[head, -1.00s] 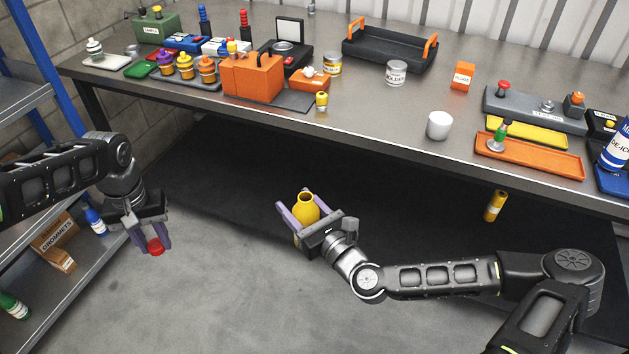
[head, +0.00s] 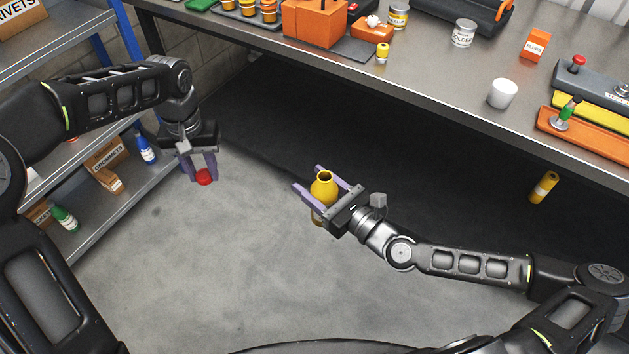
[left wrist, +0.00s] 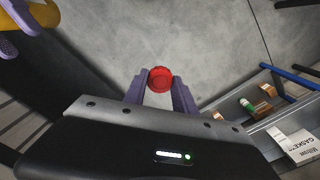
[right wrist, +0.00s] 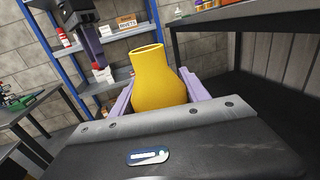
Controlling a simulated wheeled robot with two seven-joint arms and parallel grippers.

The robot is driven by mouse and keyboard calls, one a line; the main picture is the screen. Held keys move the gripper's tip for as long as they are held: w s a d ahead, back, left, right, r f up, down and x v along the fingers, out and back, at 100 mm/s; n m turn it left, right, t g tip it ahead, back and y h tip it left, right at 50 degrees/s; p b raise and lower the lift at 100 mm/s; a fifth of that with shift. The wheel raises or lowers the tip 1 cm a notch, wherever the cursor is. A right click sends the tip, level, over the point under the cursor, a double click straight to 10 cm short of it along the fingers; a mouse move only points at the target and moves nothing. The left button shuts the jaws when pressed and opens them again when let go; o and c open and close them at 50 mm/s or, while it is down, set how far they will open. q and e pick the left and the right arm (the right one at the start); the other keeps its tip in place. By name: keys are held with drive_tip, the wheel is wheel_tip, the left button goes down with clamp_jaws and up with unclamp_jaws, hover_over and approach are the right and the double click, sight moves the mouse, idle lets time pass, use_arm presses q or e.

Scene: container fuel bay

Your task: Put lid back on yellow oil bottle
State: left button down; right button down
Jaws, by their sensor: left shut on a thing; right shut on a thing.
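The yellow oil bottle (head: 324,187) is upright with its round mouth open at the top. My right gripper (head: 328,186) is shut on its body and holds it above the floor in front of the bench. The bottle fills the middle of the right wrist view (right wrist: 158,82). The red lid (head: 204,176) is between the fingertips of my left gripper (head: 202,172), which is shut on it. The lid also shows in the left wrist view (left wrist: 160,79), hollow side toward the camera. The lid is apart from the bottle, to its left in the head view.
The workbench (head: 450,85) runs along the back, with a white cup (head: 502,93) and an orange tray (head: 590,138) on it. A shelf rack (head: 100,215) with bottles and boxes stands at the left. A yellow cylinder (head: 543,187) is below the bench edge. Floor between the grippers is clear.

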use_arm(q)
drive_tip(key=d+r+m, duration=0.2)
drive_tip(key=d+r, duration=0.1)
drive_tip(key=d, duration=0.5)
drive_tip(key=d+r+m, duration=0.1)
drive_tip(key=d+r, duration=0.1)
drive_tip(key=d, duration=0.7)
wheel_tip(320, 180, up, 7)
hover_over(324, 198)
drive_tip(key=w, duration=0.3)
drive_tip(key=shift+s+d+f, duration=0.1)
drive_tip(key=shift+d, duration=0.1)
drive_tip(key=shift+f, duration=0.15)
drive_tip(key=shift+f, duration=1.9)
drive_tip(key=shift+f, duration=0.85)
drive_tip(key=shift+f, duration=0.55)
